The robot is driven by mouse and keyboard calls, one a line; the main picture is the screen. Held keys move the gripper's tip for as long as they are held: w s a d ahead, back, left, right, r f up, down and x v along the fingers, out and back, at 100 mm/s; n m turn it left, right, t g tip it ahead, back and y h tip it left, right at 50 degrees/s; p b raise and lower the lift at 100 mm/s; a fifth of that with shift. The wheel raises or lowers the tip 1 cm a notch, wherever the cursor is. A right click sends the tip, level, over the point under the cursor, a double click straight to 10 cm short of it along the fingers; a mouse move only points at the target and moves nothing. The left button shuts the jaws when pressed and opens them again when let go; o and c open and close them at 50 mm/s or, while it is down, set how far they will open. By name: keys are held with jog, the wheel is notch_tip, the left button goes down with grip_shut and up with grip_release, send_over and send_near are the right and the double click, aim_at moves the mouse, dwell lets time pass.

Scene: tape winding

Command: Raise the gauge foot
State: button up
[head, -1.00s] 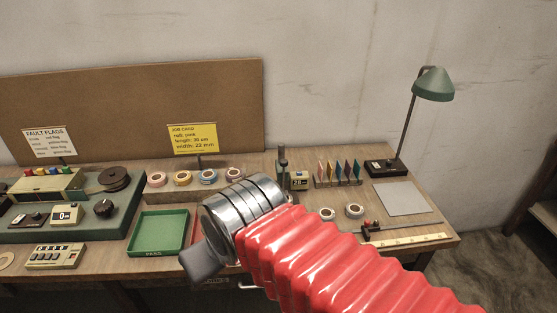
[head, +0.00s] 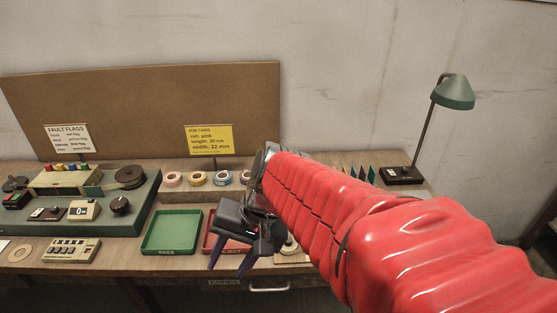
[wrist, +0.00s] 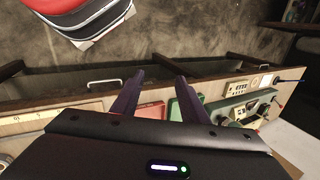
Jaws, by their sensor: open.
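The thickness gauge with its foot does not show in either view now; in the head view my red-sleeved arm covers that part of the bench. My gripper (head: 228,266) is open and empty, with two dark purple fingers pointing down and toward the bench front. It hangs in front of the red reject tray (head: 236,247), partly covering it. In the wrist view my gripper (wrist: 160,97) has its fingers spread apart, with nothing between them.
The green pass tray (head: 172,232) lies left of the reject tray. Tape rolls (head: 196,179) stand in a row behind. A counter machine (head: 83,211) fills the left, and a green lamp (head: 453,92) stands at the back right.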

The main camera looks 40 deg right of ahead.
jog(key=w+d+f+m+t+y, duration=0.1)
jog(key=w+d+m+t+y, duration=0.45)
jog(key=w+d+m, duration=0.65)
jog(key=s+d+f+m+t+h, duration=0.1)
jog(key=s+d+m+t+h, duration=0.1)
jog(key=d+m, duration=0.5)
jog(key=s+d+f+m+t+h, duration=0.2)
jog(key=d+m+t+h, duration=0.2)
jog(key=d, duration=1.5)
jog(key=m+t, duration=0.2)
jog(key=t, duration=0.1)
jog(key=shift+s+d+m, duration=0.35)
jog(key=shift+m, duration=0.05)
jog(key=shift+w+a+f, duration=0.1)
jog(key=shift+w, duration=0.05)
jog(key=x, duration=1.3)
jog(key=shift+w, duration=0.3)
jog(key=shift+c, duration=0.6)
grip_shut()
